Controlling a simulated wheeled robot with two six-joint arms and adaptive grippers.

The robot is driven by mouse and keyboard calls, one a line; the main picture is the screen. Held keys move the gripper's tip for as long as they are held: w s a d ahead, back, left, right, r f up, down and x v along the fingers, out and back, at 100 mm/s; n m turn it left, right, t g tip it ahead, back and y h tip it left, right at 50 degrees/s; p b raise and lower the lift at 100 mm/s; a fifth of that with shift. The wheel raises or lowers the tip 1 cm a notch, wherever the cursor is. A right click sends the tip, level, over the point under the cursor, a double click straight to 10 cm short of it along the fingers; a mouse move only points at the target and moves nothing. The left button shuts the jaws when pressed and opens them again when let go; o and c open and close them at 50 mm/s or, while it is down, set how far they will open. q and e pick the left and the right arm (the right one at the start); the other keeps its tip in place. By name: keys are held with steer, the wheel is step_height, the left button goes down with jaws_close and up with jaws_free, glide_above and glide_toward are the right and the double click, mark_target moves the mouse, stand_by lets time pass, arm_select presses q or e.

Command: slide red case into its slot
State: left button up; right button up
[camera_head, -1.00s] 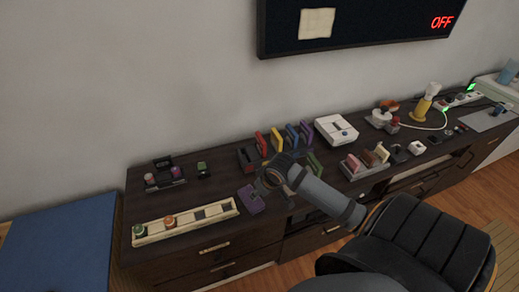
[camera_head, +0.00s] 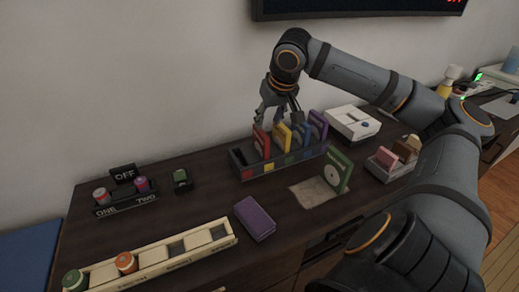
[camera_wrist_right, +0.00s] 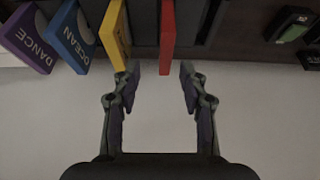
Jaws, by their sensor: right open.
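The red case (camera_head: 261,141) stands upright in the dark rack (camera_head: 290,164), left of the yellow case (camera_head: 281,136). The rack's left end, by a red square label (camera_head: 247,174), looks empty. My right gripper (camera_head: 276,112) is over the rack, pointing down behind the red case. In the right wrist view, its open fingers (camera_wrist_right: 160,80) are spread with the red case (camera_wrist_right: 167,35) ahead, between their lines. They do not appear to touch it. The yellow case (camera_wrist_right: 115,35) is close to the left finger. My left gripper is not in view.
Blue (camera_head: 301,132) and purple (camera_head: 318,125) cases stand to the right in the rack. A green case (camera_head: 339,171) stands on a pale mat (camera_head: 309,196). A purple box (camera_head: 255,218) lies in front. A white device (camera_head: 352,122) is behind right.

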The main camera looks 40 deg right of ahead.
mark_target(264, 133)
steer(key=p+x, duration=0.1)
steer(key=x, duration=0.3)
steer(key=shift+w+f, duration=0.1)
steer(key=shift+f, duration=0.15)
steer(key=shift+p, duration=0.5)
steer(key=p, duration=0.2)
steer(key=shift+w+a+f+p, duration=0.1)
steer(key=shift+a+f+p, duration=0.05)
steer(key=shift+f+p, duration=0.2)
steer(key=shift+w+f, duration=0.15)
steer(key=shift+f, duration=0.75)
steer(key=shift+b+x, duration=0.3)
steer(key=shift+x, duration=0.5)
steer(key=shift+w+a+f, duration=0.1)
steer(key=shift+w+f, duration=0.2)
steer(key=shift+f, duration=0.25)
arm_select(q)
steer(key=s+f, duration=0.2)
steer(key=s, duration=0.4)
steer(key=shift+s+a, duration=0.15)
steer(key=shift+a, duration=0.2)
arm_select(e)
steer(key=shift+r, duration=0.1)
